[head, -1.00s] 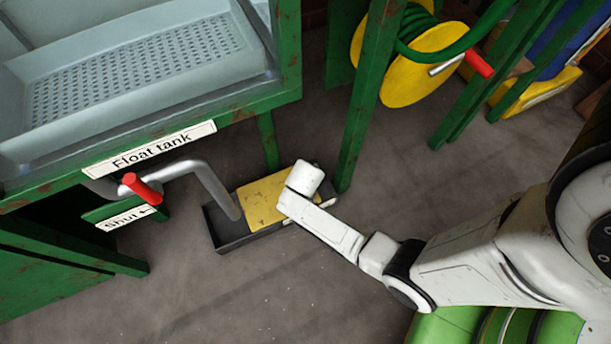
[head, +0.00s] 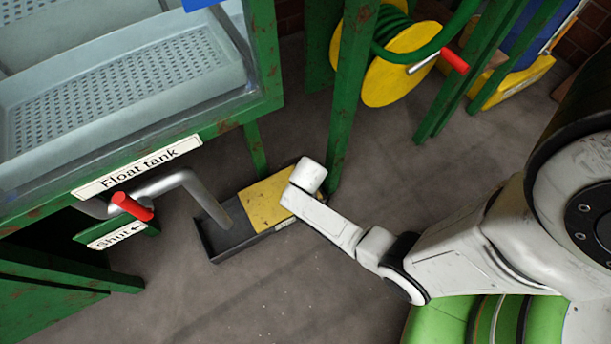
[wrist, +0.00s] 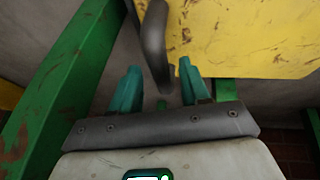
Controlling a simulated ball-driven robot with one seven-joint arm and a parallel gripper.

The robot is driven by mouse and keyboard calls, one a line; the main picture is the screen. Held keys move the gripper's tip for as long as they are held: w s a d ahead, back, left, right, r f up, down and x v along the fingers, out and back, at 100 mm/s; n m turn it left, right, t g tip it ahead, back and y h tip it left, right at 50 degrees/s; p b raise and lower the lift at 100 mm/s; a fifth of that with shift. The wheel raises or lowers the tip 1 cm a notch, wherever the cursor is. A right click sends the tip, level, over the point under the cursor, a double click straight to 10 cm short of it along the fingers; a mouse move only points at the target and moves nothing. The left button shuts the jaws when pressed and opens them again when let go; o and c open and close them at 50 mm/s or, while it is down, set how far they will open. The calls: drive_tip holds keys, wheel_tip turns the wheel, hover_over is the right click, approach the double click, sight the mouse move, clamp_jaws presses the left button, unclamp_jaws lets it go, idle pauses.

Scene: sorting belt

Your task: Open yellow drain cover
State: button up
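The yellow drain cover (head: 264,202) lies over the right part of a dark drain trough (head: 213,248) on the floor in the head view. The trough's left part is uncovered. In the wrist view the yellow cover (wrist: 245,38) fills the upper right, with a dark grey handle (wrist: 155,48) beside its left edge. The fingers of my gripper (wrist: 158,78) stand apart on either side of the handle's lower end, with narrow gaps showing. In the head view my white wrist hides the fingers, the handle and the cover's right end.
A grey pipe (head: 205,195) runs from the float tank's red-handled valve (head: 132,207) into the uncovered trough. Green posts (head: 350,90) stand just behind the trough, with a yellow hose reel (head: 392,80) beyond. The floor in front is clear.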

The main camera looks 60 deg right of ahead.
drive_tip(key=shift+r, duration=0.1)
drive_tip(key=shift+p+v, duration=3.15)
drive_tip(key=shift+v, duration=2.15)
drive_tip(key=shift+a, duration=0.1)
drive_tip(key=s+a+r+n+g+y, duration=0.1)
drive_tip(key=s+a+r+n, duration=0.15)
drive_tip(key=r, duration=0.35)
drive_tip(key=s+a+r+n+y, duration=0.1)
drive_tip(key=s+a+r+y, duration=0.1)
drive_tip(key=s+a+r, duration=0.3)
drive_tip(key=s+a+r+n+g+y, duration=0.1)
drive_tip(key=s+a+r+n, duration=0.15)
drive_tip(key=r, duration=0.45)
drive_tip(key=r+p, duration=3.1)
drive_tip(key=shift+w+a+r, duration=0.2)
drive_tip(key=shift+w+r, duration=0.15)
drive_tip(key=shift+r, duration=0.05)
drive_tip(key=shift+f, duration=0.1)
